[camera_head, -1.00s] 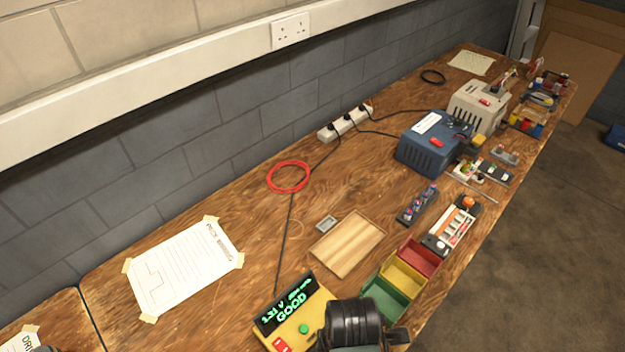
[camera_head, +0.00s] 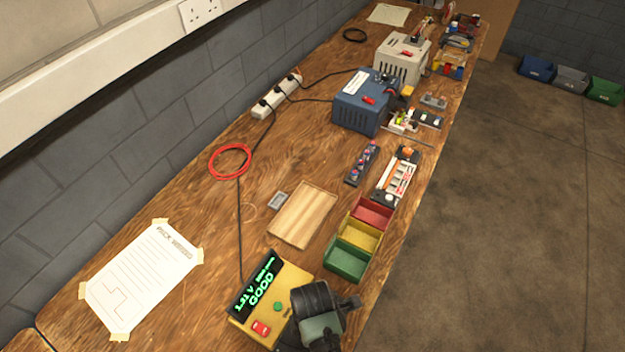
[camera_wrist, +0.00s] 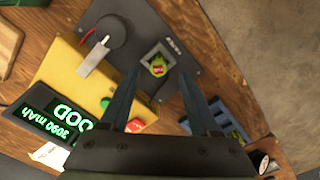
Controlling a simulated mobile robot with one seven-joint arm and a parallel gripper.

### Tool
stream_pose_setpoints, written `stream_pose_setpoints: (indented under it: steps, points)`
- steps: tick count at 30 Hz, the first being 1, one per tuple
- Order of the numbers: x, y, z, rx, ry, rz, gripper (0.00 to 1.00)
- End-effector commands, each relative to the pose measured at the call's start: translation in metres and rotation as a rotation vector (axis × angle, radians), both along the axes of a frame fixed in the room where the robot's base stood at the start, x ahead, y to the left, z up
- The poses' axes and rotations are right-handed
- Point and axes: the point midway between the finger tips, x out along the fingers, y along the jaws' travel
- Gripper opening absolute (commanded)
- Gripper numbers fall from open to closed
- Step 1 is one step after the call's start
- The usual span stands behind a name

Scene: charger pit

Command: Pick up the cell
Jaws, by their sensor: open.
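The cell (camera_wrist: 158,69), with a green top, sits in a square grey holder (camera_wrist: 147,57) on a dark plate in the wrist view. The plate adjoins the yellow tester (camera_wrist: 75,78), whose green display reads GOOD and 3090 mAh. My gripper (camera_wrist: 160,73) is open, with one finger on each side of the cell in the picture; I see no contact, and the height gap is hard to judge. In the head view the tester (camera_head: 278,305) shows at the bottom, and my dark wrist hides the cell.
A dark knob with a pale lever (camera_wrist: 103,45) stands left of the holder. Red, yellow and green bins (camera_head: 345,262) and a wooden tray (camera_head: 302,216) lie beyond the tester.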

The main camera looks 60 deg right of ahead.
Motion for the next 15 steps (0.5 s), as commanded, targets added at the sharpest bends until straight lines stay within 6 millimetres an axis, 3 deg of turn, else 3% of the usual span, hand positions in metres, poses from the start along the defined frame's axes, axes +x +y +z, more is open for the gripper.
stream_pose_setpoints:
  steps: [6, 15]
  points:
    - [0.001, -0.002, -0.025, 0.001, 0.001, -0.001, 0.63]
    - [0.001, -0.001, -0.029, 0.0, -0.001, 0.0, 0.63]
